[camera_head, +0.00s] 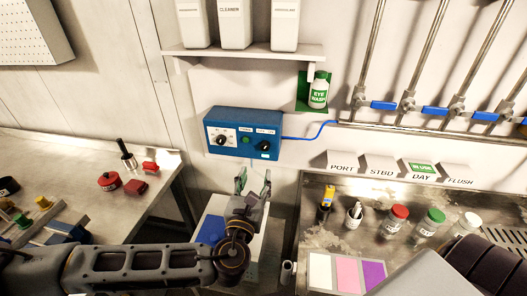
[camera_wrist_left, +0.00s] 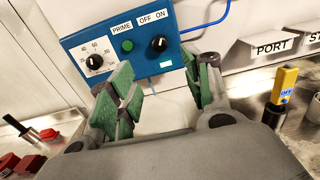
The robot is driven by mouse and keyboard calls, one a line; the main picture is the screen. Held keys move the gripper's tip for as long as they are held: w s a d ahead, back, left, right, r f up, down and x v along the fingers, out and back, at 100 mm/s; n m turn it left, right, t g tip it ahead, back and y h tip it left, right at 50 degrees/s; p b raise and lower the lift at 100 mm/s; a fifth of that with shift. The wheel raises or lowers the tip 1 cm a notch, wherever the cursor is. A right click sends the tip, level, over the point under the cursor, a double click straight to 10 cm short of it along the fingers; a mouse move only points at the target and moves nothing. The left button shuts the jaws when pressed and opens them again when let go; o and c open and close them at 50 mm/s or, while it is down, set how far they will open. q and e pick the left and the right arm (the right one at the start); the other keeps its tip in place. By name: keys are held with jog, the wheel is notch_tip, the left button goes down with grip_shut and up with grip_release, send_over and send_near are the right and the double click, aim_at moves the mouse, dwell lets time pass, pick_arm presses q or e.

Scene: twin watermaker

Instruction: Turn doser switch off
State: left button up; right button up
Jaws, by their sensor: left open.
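The blue doser box (camera_head: 242,118) is fixed to the wall below the shelf. Its black OFF/ON switch knob (camera_head: 264,146) is at the lower right of its face, and it also shows in the left wrist view (camera_wrist_left: 158,45). I cannot clearly tell which way the knob points. A green PRIME button (camera_wrist_left: 127,46) and a white numbered dial (camera_wrist_left: 95,61) are to the left of the switch. My left gripper (camera_head: 253,182) is open and empty, below the box and apart from the switch. My right gripper is not in view.
A blue cable (camera_head: 318,134) runs right from the box. The steel bench (camera_head: 330,245) holds several bottles and a yellow-topped tool (camera_head: 326,200). Another bench (camera_head: 140,205) is at the left.

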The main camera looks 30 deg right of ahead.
pick_arm(q)
jog(key=p, duration=0.1)
send_near(264, 149)
jog(key=shift+x, duration=1.55)
jog(key=shift+p+x, duration=0.35)
jog(key=shift+x, duration=2.5)
jog(key=c, duration=1)
jog(key=shift+c, duration=0.2)
